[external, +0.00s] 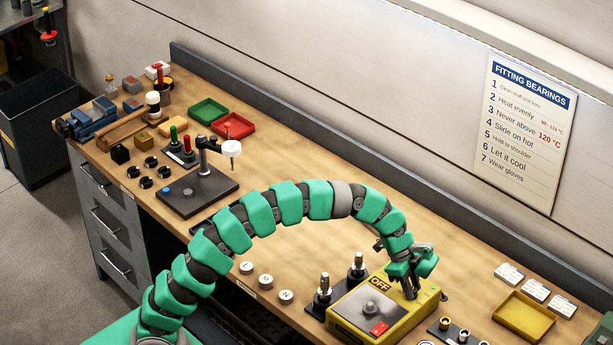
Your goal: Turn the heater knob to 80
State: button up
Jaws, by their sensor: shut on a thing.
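The heater is a yellow box (352,325) at the front right of the bench. Its top carries a small display reading OFF (380,284), a grey round plate (372,307) and a red switch (379,328). My gripper (410,290) reaches down from above onto the heater's top, at its right rear part. It is shut on the heater knob, which is mostly hidden by the fingers. The knob's scale and its setting cannot be read from here.
Two dark upright posts (324,287) stand at the heater's left. Several small rings on a block (447,325) lie to its right, near a yellow tray (524,316) and white cards (536,289). Numbered white discs (266,282) lie left. Bare bench (310,245) lies under my arm.

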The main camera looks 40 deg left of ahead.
jog(key=shift+a+f, duration=0.1)
jog(key=o, duration=0.9)
jog(key=shift+o, duration=0.2)
jog(key=v, duration=1.3)
jog(key=shift+r, duration=0.4)
jog(key=shift+a, duration=0.1)
